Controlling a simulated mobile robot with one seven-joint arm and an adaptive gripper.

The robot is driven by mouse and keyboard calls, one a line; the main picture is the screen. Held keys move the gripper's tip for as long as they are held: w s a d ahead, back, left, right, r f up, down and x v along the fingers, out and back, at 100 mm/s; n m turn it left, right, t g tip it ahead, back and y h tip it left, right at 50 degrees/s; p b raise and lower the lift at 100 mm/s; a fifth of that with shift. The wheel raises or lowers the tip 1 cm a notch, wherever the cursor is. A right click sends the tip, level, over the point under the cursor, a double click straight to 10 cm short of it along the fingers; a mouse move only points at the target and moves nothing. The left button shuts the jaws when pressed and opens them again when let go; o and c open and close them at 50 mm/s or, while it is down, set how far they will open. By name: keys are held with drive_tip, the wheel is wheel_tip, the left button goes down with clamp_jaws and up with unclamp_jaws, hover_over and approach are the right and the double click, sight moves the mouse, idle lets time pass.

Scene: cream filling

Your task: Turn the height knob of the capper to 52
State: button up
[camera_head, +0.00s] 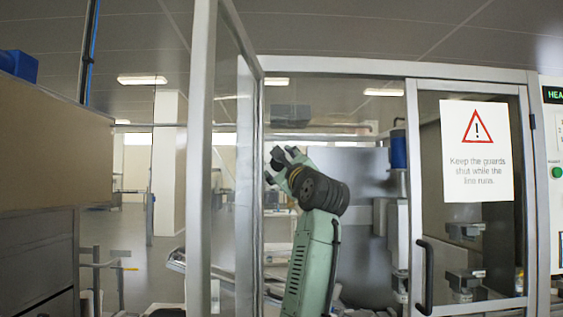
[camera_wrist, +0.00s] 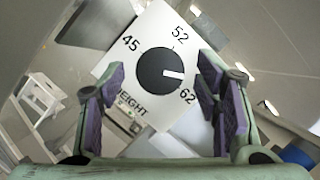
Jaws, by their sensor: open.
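The height knob (camera_wrist: 153,69), round and black, sits on a white dial plate (camera_wrist: 148,28) marked 45, 52, 62 and HEIGHT, tilted in the wrist view. Its white pointer line aims right and slightly down, between 52 and 62 and closer to 62. My gripper (camera_wrist: 162,77) is open, with its purple-padded fingers on either side of the knob and visible gaps to it. In the head view my gripper (camera_head: 283,168) is raised at the guard opening; the dial markings cannot be made out there.
A framed guard door (camera_head: 200,150) stands to the left of my arm. A closed-looking guard panel with a black handle (camera_head: 425,275) and a warning sign (camera_head: 476,150) is on the right. A brown cabinet (camera_head: 50,150) stands at far left.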

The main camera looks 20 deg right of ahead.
drive_tip(key=shift+c, duration=0.6)
drive_tip(key=c, duration=1)
